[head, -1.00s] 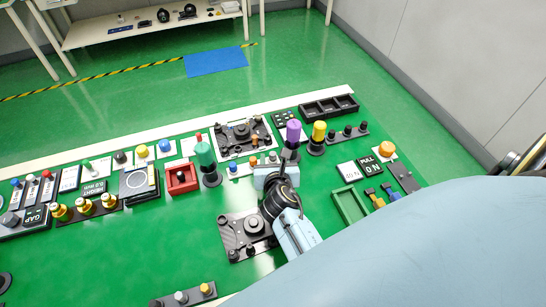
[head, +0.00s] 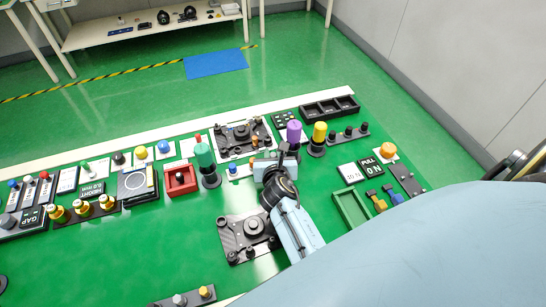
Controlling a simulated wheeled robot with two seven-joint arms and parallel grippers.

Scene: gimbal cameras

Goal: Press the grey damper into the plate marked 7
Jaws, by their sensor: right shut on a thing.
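My right gripper (head: 277,163) is over the small grey-white rack between the teal post and the purple post. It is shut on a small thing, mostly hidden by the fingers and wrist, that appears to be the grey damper. A blue knob-topped piece (head: 233,168) stands at the left end of that rack. A black plate with a round hub (head: 253,228) lies nearer me, partly beside my forearm. Another black plate (head: 241,133) lies on a white base farther back. The mark 7 cannot be read on either. My left gripper is not in view.
A teal post (head: 204,156), a purple post (head: 294,132) and a yellow post (head: 320,131) stand close around the gripper. A red box (head: 180,179) is to the left, a green tray (head: 351,207) to the right. The green table at front left is mostly clear.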

